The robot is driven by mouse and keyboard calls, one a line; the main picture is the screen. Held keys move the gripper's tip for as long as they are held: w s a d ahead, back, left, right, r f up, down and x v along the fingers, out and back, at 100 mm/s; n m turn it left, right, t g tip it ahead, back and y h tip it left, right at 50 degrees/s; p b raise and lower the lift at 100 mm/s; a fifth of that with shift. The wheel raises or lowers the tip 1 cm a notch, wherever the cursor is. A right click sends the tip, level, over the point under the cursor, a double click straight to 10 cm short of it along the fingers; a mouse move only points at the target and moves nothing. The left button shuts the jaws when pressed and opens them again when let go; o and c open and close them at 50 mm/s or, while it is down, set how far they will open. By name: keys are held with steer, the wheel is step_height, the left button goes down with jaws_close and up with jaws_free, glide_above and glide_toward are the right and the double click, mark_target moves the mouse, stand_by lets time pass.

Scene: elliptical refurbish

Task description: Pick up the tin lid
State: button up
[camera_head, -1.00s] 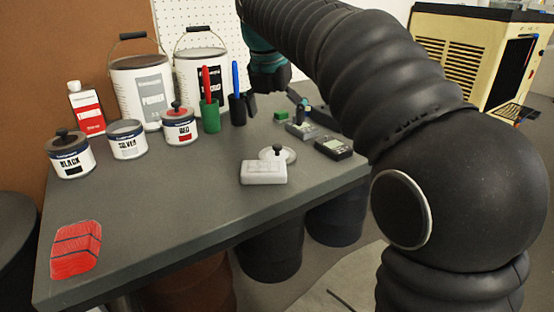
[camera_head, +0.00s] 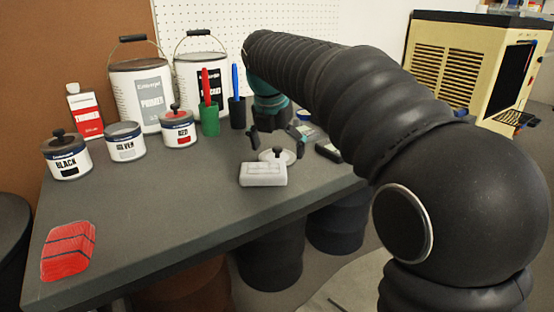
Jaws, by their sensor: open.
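The tin lid (camera_head: 288,157) is a pale grey disc with a black knob, lying on the table just behind a light grey block. The block hides part of its front edge. My gripper (camera_head: 276,143) points down just above and behind the lid. Its dark fingers are spread, one to the left and one to the right of the knob as seen here, and it holds nothing. Whether the fingers touch anything is not clear. The silver tin (camera_head: 125,145) at the left has no lid on it.
The light grey block (camera_head: 263,175) sits right in front of the lid. A black device (camera_head: 328,150) lies to the right. The table front (camera_head: 170,225) is clear around a red block (camera_head: 68,250).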

steer(key=c, duration=1.8)
jaws_close()
steer(key=shift+f, duration=0.15)
steer(key=shift+s, duration=0.1)
steer(key=shift+d+r, duration=0.1)
steer(key=shift+r, duration=0.45)
steer(key=r, duration=0.1)
steer(key=r+p, duration=0.1)
steer(key=r, duration=0.2)
steer(key=shift+d+p, duration=0.3)
steer(key=shift+d, duration=0.05)
steer(key=d+r+p, duration=0.1)
steer(key=d+r, duration=0.5)
steer(key=d, duration=0.4)
steer(key=shift+d+r+p, duration=0.15)
steer(key=shift+d+p, duration=0.2)
